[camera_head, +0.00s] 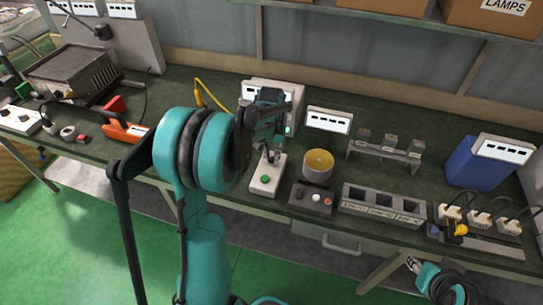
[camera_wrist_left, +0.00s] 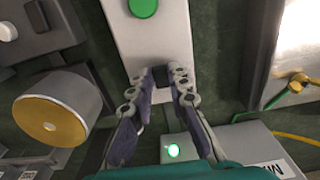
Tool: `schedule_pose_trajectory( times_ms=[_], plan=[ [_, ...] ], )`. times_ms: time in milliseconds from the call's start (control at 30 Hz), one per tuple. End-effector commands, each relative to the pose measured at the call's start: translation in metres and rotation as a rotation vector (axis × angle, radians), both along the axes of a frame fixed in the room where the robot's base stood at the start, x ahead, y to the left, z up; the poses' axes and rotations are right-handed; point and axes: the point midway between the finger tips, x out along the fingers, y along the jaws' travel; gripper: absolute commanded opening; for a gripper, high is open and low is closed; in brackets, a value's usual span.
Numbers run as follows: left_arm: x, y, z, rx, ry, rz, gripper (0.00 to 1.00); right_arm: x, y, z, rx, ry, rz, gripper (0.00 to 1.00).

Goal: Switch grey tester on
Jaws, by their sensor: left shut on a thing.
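A light grey box (camera_head: 264,187) with a green button lies on the bench in front of my left arm. In the left wrist view the same box (camera_wrist_left: 120,35) shows its green button (camera_wrist_left: 143,8) at the top and a small dark switch (camera_wrist_left: 162,77) on its face. My left gripper (camera_head: 272,155) is over the far end of this box. In the left wrist view its fingers (camera_wrist_left: 165,85) are closed in around the dark switch, which they partly hide. My right gripper (camera_head: 413,265) shows small at the lower right; its finger state is unclear.
A dark grey unit (camera_head: 311,199) and a yellow-topped cylinder (camera_head: 318,163) stand just right of the box. A grey block with square holes (camera_head: 383,205) is further right. Behind the gripper is a white box (camera_head: 294,119).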

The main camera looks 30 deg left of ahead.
Motion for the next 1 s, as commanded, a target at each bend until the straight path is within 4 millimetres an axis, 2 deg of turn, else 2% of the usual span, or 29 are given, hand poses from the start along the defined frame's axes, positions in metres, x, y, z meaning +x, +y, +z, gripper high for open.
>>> schedule_pose_trajectory(
  times_ms=[67,100,167,200,567,667,1000],
  plan=[
    [0.0,0.0,0.0,0.0,-0.001,0.0,0.0,0.0,0.0,0.0,0.0,0.0,0.0,0.4],
    [0.0,0.0,0.0,0.0,-0.001,0.0,0.2,0.0,0.0,0.0,0.0,0.0,0.0,0.4],
    [0.0,0.0,0.0,0.0,-0.001,0.0,0.35,0.0,0.0,0.0,0.0,0.0,0.0,0.4],
    [0.0,0.0,0.0,0.0,-0.001,0.0,0.38,0.0,0.0,0.0,0.0,0.0,0.0,0.4],
    [0.0,0.0,0.005,0.0,-0.001,0.0,0.38,0.0,0.0,0.0,0.0,0.0,0.0,0.4],
    [-0.001,0.0,0.019,0.0,-0.001,0.0,0.38,0.0,0.0,0.0,0.0,0.0,0.0,0.4],
    [-0.003,-0.001,0.091,0.0,-0.001,0.0,0.38,0.0,0.0,0.0,0.0,0.0,0.0,0.4]
  ],
)
